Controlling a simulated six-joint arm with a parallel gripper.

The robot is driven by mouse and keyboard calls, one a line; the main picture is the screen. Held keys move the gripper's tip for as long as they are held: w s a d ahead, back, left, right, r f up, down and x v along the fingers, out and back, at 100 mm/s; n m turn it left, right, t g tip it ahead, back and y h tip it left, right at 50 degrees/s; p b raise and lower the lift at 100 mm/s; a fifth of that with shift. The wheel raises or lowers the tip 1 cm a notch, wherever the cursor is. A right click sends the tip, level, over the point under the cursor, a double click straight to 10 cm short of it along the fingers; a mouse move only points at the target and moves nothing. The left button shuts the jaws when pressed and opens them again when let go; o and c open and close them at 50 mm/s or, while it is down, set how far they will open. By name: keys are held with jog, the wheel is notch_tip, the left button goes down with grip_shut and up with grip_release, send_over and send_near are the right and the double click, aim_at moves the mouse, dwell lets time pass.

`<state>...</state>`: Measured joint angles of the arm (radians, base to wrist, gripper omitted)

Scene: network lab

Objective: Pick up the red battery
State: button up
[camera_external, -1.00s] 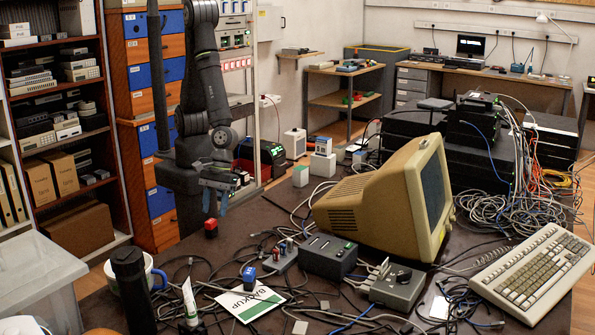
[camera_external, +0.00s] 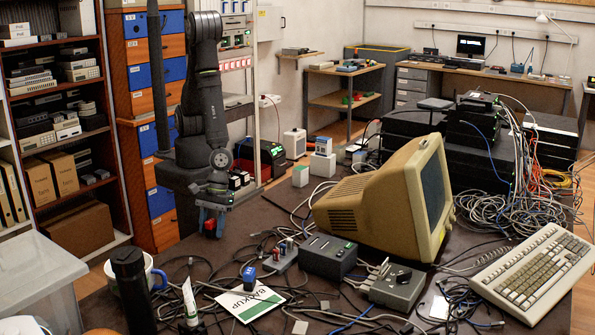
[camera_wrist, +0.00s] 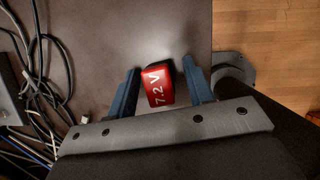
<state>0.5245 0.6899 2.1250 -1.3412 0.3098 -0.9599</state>
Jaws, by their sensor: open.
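The red battery (camera_wrist: 157,85), marked "7.2 V", stands on the dark table (camera_wrist: 105,30) near its edge. My gripper is open.
Black cables (camera_wrist: 38,60) lie to the left in the wrist view. The table's edge and wooden floor (camera_wrist: 265,40) are close on the right.

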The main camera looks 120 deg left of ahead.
jog(key=shift+c, duration=0.5)
grip_shut()
jog(key=shift+r, duration=0.1)
